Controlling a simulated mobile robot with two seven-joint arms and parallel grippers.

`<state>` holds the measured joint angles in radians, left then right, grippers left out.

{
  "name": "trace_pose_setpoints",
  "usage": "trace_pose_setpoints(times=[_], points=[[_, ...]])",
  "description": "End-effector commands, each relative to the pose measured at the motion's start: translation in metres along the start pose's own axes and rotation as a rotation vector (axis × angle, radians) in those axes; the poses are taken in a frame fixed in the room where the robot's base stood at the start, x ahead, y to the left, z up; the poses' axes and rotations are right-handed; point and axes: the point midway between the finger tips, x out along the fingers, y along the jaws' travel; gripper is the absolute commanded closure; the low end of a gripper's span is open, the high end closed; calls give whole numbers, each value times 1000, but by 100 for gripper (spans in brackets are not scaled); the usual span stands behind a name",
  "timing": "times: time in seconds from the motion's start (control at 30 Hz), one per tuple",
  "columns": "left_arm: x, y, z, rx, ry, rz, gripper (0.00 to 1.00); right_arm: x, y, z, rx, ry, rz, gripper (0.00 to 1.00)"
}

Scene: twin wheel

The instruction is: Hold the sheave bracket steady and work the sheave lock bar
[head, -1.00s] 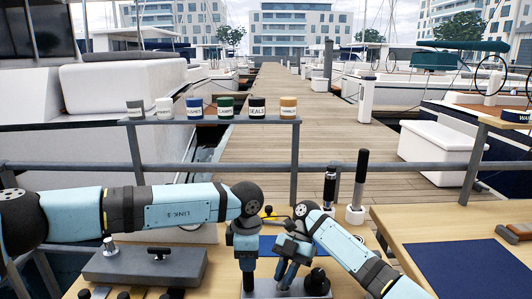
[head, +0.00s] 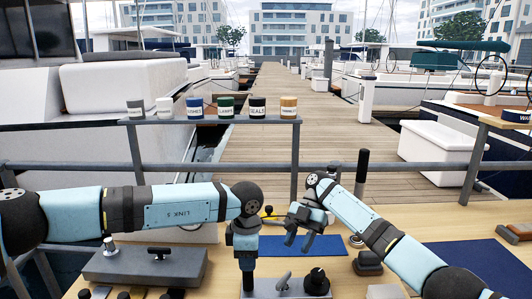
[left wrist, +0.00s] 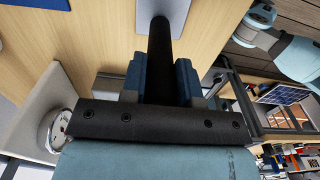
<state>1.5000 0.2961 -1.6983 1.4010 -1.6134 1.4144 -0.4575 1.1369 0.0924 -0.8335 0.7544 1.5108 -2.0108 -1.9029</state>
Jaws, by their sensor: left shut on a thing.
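My left gripper (head: 247,264) points down at the front middle of the bench, shut on a dark upright post, which I take as the sheave bracket's grip. In the left wrist view, this black post (left wrist: 160,45) stands on a pale plate (left wrist: 163,10), between the blue-grey fingers. In the head view, a grey base (head: 268,290) carries a small metal lever (head: 284,280), likely the lock bar, and a black round knob (head: 316,281). My right gripper (head: 299,241) is open and empty above the blue mat, behind and apart from the lever.
A grey block (head: 135,268) with a black handle (head: 159,252) lies at the left. Labelled cans stand on a shelf (head: 210,121) behind the bench. A blue mat (head: 330,245) lies at middle; another (head: 475,262) lies right.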

Motion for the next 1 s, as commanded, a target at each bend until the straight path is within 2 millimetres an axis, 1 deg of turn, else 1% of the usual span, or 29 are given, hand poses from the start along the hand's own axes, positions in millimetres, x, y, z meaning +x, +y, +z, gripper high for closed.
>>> trace_pose_setpoints(times=[0.03,0.2,0.33,0.57,0.6,0.67,0.7,0.73,0.87,1.0], points=[[0,0,1,1,-2,1,95,-9,0,0,3,-2,0,62],[0,0,1,1,-2,1,95,-27,0,0,2,-1,-1,62],[0,0,1,1,-3,1,95,-32,0,0,0,0,0,62],[0,0,1,2,-3,1,95,-32,0,0,0,0,0,62],[0,0,1,2,-3,1,95,-32,0,0,1,0,0,71],[0,0,1,2,-3,1,95,-31,0,0,9,-2,0,85],[0,0,1,2,-3,1,95,-30,-1,1,22,-7,0,94],[0,0,1,2,-3,1,95,-29,-1,1,38,-12,1,100],[0,0,1,2,-3,1,95,-23,-3,3,174,-60,6,100],[0,0,1,2,-3,1,95,-13,-8,5,420,-145,41,100]])
